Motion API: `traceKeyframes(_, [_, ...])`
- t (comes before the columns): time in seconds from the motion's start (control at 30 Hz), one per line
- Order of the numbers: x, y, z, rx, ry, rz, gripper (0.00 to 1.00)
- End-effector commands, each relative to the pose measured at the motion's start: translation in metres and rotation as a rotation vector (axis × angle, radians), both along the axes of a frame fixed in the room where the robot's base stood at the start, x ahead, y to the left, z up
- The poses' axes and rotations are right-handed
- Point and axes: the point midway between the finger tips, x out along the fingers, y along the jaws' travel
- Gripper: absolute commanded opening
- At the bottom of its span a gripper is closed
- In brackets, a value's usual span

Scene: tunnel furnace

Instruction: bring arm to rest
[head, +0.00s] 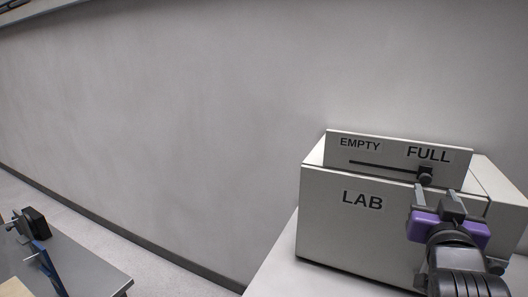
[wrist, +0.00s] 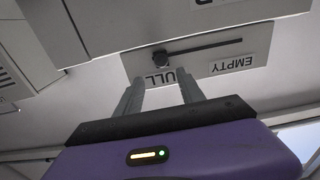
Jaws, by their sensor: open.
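My gripper (head: 434,191) with its purple body is in front of the white box labelled LAB (head: 335,222), at the right of the head view. Its two fingers are spread with nothing between them. In the wrist view, the fingertips (wrist: 162,82) point at the box's panel, which appears upside down. A black slider knob (head: 425,175) sits at the FULL end of its slot, on the panel marked EMPTY and FULL (head: 390,149). In the wrist view the knob (wrist: 160,60) shows just beyond the fingertips, apparently apart from them.
The box stands on a white table (head: 272,268) against a grey wall (head: 170,110). At the lower left is a grey table (head: 80,262) with a black and blue object (head: 38,232) on it. Floor shows between the tables.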

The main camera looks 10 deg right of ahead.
Motion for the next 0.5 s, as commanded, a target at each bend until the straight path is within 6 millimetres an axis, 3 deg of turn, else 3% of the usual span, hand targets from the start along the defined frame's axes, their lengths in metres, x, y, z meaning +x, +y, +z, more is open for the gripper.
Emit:
traceKeyframes(0.2, [0.001, 0.022, 0.037, -0.105, -0.132, 0.079, 0.46])
traceKeyframes(0.37, [-0.012, 0.051, 0.022, -0.174, -0.18, 0.168, 0.46])
traceKeyframes(0.5, [-0.028, 0.076, -0.004, -0.207, -0.193, 0.241, 0.46])
